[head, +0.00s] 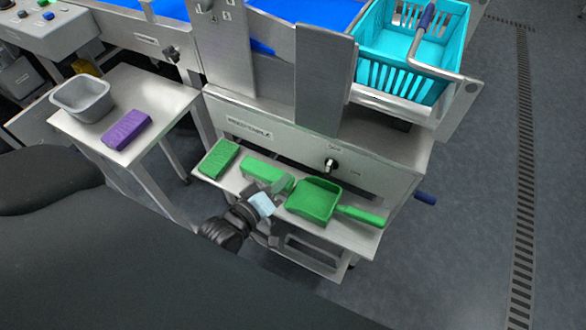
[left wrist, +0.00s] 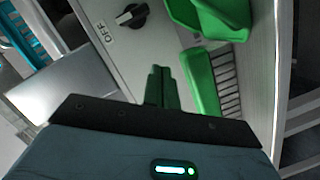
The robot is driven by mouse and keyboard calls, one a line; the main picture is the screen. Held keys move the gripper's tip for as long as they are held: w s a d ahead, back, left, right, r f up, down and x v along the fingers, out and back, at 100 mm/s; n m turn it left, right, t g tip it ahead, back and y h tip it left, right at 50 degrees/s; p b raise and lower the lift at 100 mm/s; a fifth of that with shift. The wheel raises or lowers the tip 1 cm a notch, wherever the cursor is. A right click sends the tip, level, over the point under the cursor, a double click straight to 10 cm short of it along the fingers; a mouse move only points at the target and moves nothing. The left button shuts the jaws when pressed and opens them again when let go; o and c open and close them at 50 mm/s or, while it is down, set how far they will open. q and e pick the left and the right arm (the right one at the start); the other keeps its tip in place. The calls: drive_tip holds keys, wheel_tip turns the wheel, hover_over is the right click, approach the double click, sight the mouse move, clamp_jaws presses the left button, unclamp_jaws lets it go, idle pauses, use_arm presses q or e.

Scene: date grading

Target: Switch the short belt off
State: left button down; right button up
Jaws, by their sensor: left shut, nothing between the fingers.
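The short belt's rotary switch, a black knob on a light plate, sits on the grey machine front (head: 285,143) in the head view (head: 331,165). Small labels stand above and to the right of it, too small to read surely. The left wrist view shows the black knob (left wrist: 132,16) close up, with an OFF label (left wrist: 107,33) beside it. I cannot tell its setting for certain. My left gripper (head: 281,186) is below and left of the knob, over the shelf and apart from the knob. Its fingers (left wrist: 162,85) are shut and empty. My right gripper is not in view.
A green dustpan (head: 314,202), a green brush (head: 268,174) and a green block (head: 219,157) lie on the shelf (head: 236,182) below the switch. A cyan basket (head: 388,55) stands above. A side table (head: 165,95) holds a grey tub (head: 82,100) and a purple block (head: 127,129).

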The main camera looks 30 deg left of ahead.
use_arm(q)
drive_tip(key=shift+a+f+v, duration=0.1)
drive_tip(key=shift+f+v, duration=0.05)
drive_tip(key=shift+v, duration=0.85)
drive_tip(key=shift+a+f+v, duration=0.1)
drive_tip(key=shift+f+v, duration=0.05)
drive_tip(key=shift+v, duration=0.9)
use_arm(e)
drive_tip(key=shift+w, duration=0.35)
use_arm(q)
drive_tip(key=s+m+g+y+p, duration=0.1)
drive_tip(key=s+m+g+p, duration=0.6)
drive_tip(key=s, duration=1.8)
drive_tip(key=d+m+p, duration=0.1)
drive_tip(key=m+p, duration=0.2)
drive_tip(key=p, duration=0.1)
drive_tip(key=shift+s+f+y, duration=0.15)
drive_tip(key=shift+f+y, duration=0.15)
drive_tip(key=shift+f, duration=0.05)
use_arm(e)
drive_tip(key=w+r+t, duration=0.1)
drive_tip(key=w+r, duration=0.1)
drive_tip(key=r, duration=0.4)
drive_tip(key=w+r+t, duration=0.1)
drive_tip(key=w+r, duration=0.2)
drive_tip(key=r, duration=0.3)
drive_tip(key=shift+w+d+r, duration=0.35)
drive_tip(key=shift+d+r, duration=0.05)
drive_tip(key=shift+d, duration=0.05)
